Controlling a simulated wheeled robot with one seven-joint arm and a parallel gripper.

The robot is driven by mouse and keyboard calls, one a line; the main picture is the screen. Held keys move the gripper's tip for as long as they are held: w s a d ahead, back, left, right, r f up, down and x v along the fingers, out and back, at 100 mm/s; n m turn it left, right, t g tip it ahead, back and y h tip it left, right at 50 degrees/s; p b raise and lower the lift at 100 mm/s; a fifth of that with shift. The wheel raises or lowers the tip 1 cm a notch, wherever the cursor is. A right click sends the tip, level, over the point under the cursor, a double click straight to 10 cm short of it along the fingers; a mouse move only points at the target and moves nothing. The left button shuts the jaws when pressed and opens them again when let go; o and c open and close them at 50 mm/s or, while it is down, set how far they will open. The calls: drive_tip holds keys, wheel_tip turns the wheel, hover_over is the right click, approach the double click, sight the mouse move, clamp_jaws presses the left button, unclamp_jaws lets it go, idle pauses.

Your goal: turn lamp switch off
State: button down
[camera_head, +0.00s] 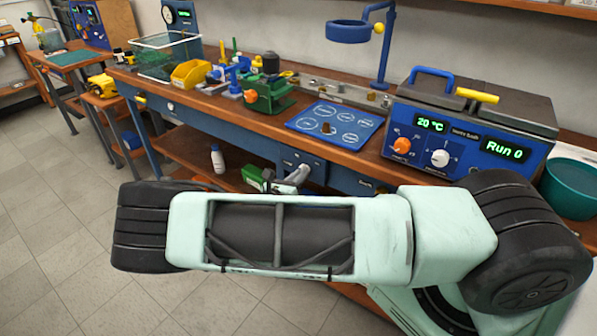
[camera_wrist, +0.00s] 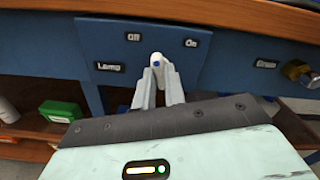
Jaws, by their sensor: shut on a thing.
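The lamp switch (camera_wrist: 157,59) is a pale lever with a blue dot on its tip. It stands out from a blue panel (camera_wrist: 110,53) under the bench edge, marked "Lamp" at left, "Off" at upper left and "On" at upper right. In the wrist view, the lever tip lies between the "Off" and "On" labels. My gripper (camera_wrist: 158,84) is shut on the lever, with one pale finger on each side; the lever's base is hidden. In the head view my gripper (camera_head: 297,176) is at the bench front, and my arm hides part of that area.
A blue ring lamp (camera_head: 348,31) stands on the wooden bench. A water bath (camera_head: 468,125) reading 20 °C and "Run 0" sits at right. A green box (camera_wrist: 60,110) is on the shelf below.

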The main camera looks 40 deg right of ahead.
drive_tip(key=shift+n+p, duration=0.6)
drive_tip(key=shift+n, duration=1.4)
drive_tip(key=c, duration=1.5)
unclamp_jaws()
drive_tip(key=shift+a, duration=0.1)
drive_tip(key=shift+o, duration=0.2)
drive_tip(key=b+v, duration=0.2)
drive_tip(key=v, duration=1.5)
drive_tip(key=shift+a+b, duration=0.15)
drive_tip(key=shift+b, duration=0.2)
drive_tip(key=shift+s, duration=0.1)
